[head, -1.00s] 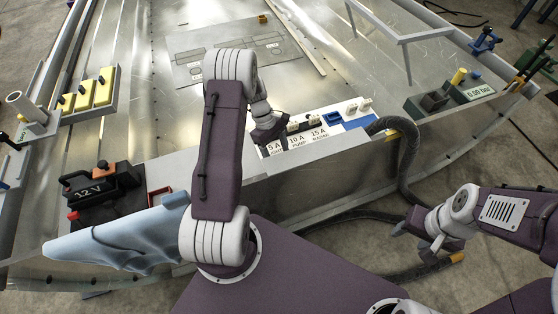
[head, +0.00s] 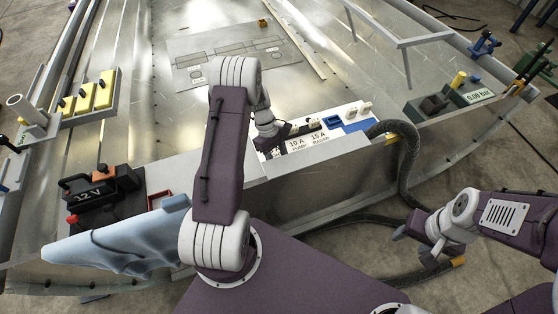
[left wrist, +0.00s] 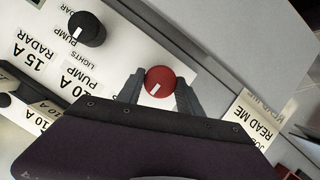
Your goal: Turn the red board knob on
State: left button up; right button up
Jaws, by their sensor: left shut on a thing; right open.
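The red knob (left wrist: 158,78) shows in the left wrist view on a white panel (left wrist: 125,52), with a white pointer line toward the picture's lower left. My left gripper (left wrist: 161,88) has one finger on each side of the red knob and is shut on it. In the head view my left gripper (head: 268,143) is at the left end of the switch panel (head: 318,142), and the red knob is hidden there by the gripper and arm. My right gripper (head: 416,246) is open and empty, low at the right, away from the panel.
A black knob (left wrist: 86,28) sits beside the red one, near a PUMP label. A 12 V battery (head: 98,190) and blue cloth (head: 115,242) lie left of my left arm. A dark hose (head: 408,165) curves down from the panel's right end.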

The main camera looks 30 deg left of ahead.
pick_arm(q)
jog(key=shift+r+m+g+p, duration=0.2)
jog(key=shift+m+g+p, duration=0.2)
jog(key=shift+m+p, duration=0.6)
jog(key=m+y+p, duration=0.1)
jog(key=m, duration=0.2)
jog(key=shift+w+g, duration=0.1)
jog(key=shift+g, duration=0.3)
jog(key=m+y+p, duration=0.1)
jog(key=m, duration=0.2)
jog(key=shift+d+f+g, duration=0.1)
jog(key=shift+d+g, duration=0.05)
jog(key=shift+g, duration=0.25)
jog(key=shift+w+m+y+p, duration=0.1)
jog(key=shift+m+y+p, duration=0.45)
jog(key=shift+m, duration=1.25)
jog(key=shift+y, duration=0.25)
jog(key=o, duration=1.4)
jog(key=p+v, duration=0.1)
jog(key=v, duration=0.8)
jog(key=shift+w, duration=0.15)
